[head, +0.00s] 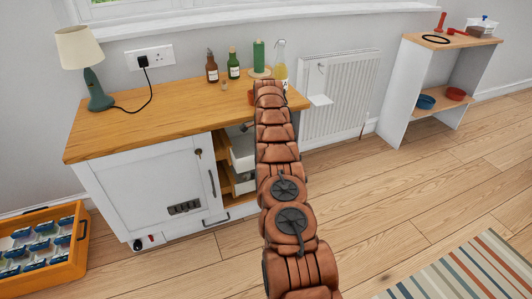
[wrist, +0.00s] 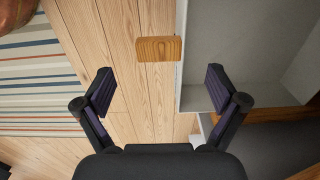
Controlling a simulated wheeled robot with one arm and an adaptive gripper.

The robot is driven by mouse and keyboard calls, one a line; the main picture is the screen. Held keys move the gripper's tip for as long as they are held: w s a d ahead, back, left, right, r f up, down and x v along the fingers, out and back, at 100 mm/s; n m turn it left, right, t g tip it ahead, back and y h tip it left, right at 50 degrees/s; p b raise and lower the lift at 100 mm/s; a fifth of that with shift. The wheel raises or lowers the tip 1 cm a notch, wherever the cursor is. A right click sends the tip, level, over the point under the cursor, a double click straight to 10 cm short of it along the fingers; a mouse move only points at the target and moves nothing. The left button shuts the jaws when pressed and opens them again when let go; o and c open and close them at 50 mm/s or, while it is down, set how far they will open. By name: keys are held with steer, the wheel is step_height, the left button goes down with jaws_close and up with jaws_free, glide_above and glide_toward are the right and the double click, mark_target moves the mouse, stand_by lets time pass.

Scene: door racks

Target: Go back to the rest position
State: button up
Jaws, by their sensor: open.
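My gripper (wrist: 160,88) is open in the wrist view, its two dark fingers wide apart with nothing between the tips. Past the tips is a small wooden block-like piece (wrist: 160,48), apart from both fingers. It lies beside a white tray-like or drawer-like part (wrist: 200,98). In the head view my brown arm reaches away to the right end of the white cabinet (head: 135,195). The arm hides most of the gripper and part of the open compartment with white drawers (head: 242,152).
The wooden countertop (head: 160,105) holds a lamp (head: 85,65), bottles (head: 212,67) and a green cylinder (head: 259,54). An orange crate (head: 72,262) stands at lower left. A radiator (head: 340,95) and white shelf unit (head: 400,85) are to the right. Floor between cabinet and striped rug (head: 465,272) is clear.

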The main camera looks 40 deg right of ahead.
steer(key=shift+r, duration=0.65)
steer(key=s+a+r+n+g+y, duration=0.15)
steer(key=a+r+n, duration=0.25)
steer(key=a+r, duration=0.55)
steer(key=s+a+r+n+t, duration=0.1)
steer(key=s+a+r+n, duration=0.4)
steer(key=a, duration=0.8)
steer(key=s+a+r+n+g, duration=0.1)
steer(key=s+a+r+n, duration=0.5)
steer(key=s+a, duration=0.65)
steer(key=s+a+f+n+g+h, duration=0.1)
steer(key=s+a+n, duration=0.25)
steer(key=s, duration=1.05)
steer(key=s+a+f+n+g, duration=0.1)
steer(key=s+a+n, duration=0.3)
steer(key=s, duration=1)
step_height(320, 180, up, 19)
steer(key=a+t+p, duration=0.1)
steer(key=p, duration=1.6)
steer(key=shift+w+m, duration=0.35)
